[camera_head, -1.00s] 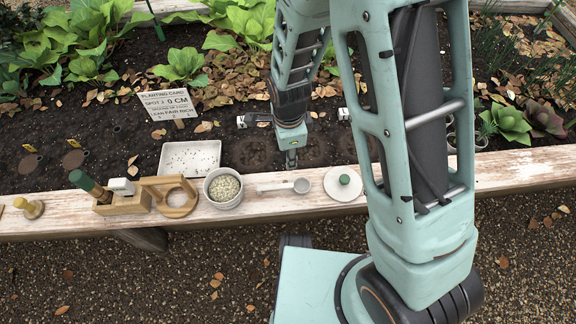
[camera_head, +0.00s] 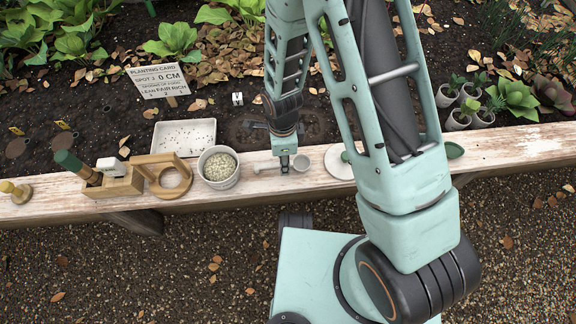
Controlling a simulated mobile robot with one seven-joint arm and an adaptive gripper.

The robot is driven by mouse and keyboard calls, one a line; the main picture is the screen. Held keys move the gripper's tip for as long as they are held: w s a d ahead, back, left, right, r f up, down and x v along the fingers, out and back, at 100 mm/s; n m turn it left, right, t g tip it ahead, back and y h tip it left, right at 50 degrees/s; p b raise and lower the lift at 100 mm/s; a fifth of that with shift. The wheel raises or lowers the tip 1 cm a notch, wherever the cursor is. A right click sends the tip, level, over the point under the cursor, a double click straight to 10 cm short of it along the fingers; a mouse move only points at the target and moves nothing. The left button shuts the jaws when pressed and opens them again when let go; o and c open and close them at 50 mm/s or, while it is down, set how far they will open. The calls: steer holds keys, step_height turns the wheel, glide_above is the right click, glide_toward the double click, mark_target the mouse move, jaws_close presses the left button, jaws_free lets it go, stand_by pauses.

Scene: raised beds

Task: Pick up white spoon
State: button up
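The white spoon (camera_head: 301,162) lies on the wooden plank edge of the raised bed, its round bowl to the right and its handle to the left. My gripper (camera_head: 284,168) points down over the spoon's handle, just left of the bowl, and hides part of the handle. The fingers are small and seen from above, so I cannot tell whether they touch the spoon or are open or shut.
A bowl of pale seeds (camera_head: 219,167) stands close left of the spoon. Farther left are a wooden ring stand (camera_head: 171,178), a wooden caddy (camera_head: 113,186) and a white tray (camera_head: 184,137). A white lid (camera_head: 339,163) lies right, partly behind my arm.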

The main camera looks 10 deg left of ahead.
steer(key=shift+f, duration=0.3)
steer(key=shift+c, duration=0.6)
jaws_close()
steer(key=shift+r, duration=0.1)
steer(key=shift+r, duration=0.2)
